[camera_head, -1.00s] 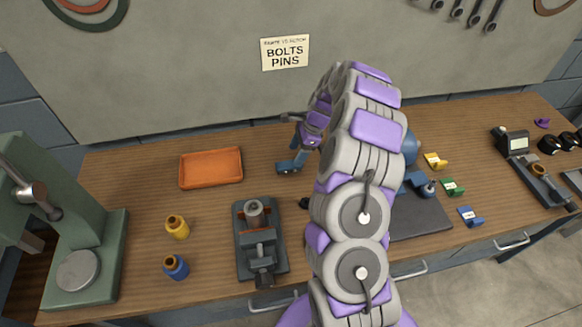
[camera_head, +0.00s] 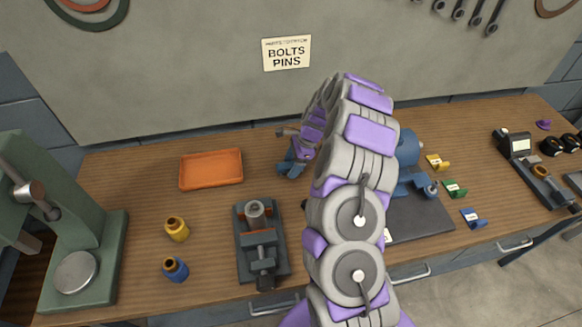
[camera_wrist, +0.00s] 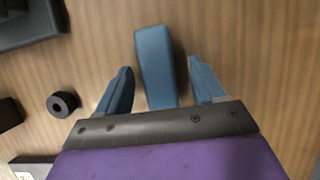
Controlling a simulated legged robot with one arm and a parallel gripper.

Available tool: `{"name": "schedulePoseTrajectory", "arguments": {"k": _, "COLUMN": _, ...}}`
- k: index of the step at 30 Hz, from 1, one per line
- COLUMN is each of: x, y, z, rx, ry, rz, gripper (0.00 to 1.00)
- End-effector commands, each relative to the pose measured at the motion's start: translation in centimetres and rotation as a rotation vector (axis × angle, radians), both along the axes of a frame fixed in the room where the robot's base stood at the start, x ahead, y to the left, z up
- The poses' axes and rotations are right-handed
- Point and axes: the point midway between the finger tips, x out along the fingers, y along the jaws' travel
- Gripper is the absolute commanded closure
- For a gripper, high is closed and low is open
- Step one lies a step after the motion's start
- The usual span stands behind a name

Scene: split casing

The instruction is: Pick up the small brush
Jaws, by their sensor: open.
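A blue, elongated block (camera_wrist: 157,62) lies on the wooden bench in the wrist view, between my fingers. It may be the small brush, but no bristles show, so I cannot be sure. My gripper (camera_wrist: 159,88) is open, with one blue finger on each side of the block. Gaps show between the block and both fingers, and its near end is hidden by the gripper body. In the head view my gripper (camera_head: 291,168) is low over the bench, right of the orange tray. There its blue fingers and the block blend together.
The orange tray (camera_head: 211,181) is left of my gripper. A dark vise (camera_head: 261,262) stands nearer the front. A black ring (camera_wrist: 64,104) lies left of my fingers. A blue machine (camera_head: 408,147) is right, behind my arm.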

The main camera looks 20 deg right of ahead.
Motion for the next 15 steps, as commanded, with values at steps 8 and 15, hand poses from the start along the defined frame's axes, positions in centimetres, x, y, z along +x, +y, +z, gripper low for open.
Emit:
{"name": "schedulePoseTrajectory", "arguments": {"k": 8, "x": -0.02, "y": -0.17, "z": -0.19, "rx": 0.002, "ry": 0.001, "rz": 0.0, "gripper": 0.32}}
{"name": "schedulePoseTrajectory", "arguments": {"k": 15, "x": -0.02, "y": -0.17, "z": -0.33, "rx": 0.003, "ry": 0.0, "rz": 0.0, "gripper": 0.32}}
